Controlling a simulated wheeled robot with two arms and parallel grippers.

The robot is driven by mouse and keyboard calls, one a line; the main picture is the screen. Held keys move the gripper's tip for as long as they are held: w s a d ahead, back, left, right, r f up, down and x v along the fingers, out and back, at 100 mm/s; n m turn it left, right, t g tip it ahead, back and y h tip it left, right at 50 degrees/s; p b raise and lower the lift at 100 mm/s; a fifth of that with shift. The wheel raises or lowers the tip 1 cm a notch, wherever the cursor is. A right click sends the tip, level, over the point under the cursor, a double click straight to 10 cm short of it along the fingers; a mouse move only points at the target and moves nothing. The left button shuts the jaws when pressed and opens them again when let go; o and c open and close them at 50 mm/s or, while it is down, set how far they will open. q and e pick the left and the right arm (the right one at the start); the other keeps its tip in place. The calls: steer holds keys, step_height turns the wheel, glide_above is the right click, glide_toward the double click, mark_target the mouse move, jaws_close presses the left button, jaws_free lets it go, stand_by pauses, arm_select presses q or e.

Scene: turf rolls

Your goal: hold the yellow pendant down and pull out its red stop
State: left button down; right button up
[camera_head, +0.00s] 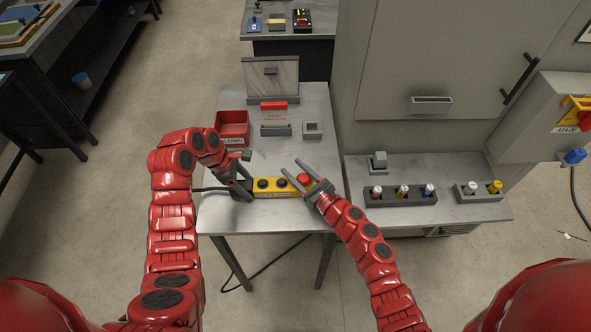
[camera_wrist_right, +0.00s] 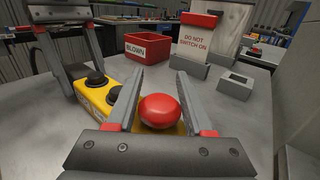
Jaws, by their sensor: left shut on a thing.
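The yellow pendant (camera_head: 268,194) lies on the grey table with black round buttons on top; it also shows in the right wrist view (camera_wrist_right: 98,100). Its red stop (camera_head: 303,179) is a red mushroom knob at the right end, large in the right wrist view (camera_wrist_right: 160,110). My left gripper (camera_head: 244,188) is shut on the pendant's left end. My right gripper (camera_head: 291,167) is open, with one finger on each side of the red stop. In the right wrist view gaps show between the knob and the fingers. The pendant's underside is hidden.
Behind the pendant stand a red bin (camera_head: 232,128) marked BLOWN, a "do not switch on" card holder (camera_head: 275,124) and a small grey socket block (camera_head: 312,130). A side bench (camera_head: 440,215) with coloured plugs is at right. A cable runs off the table's left edge.

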jaws_close()
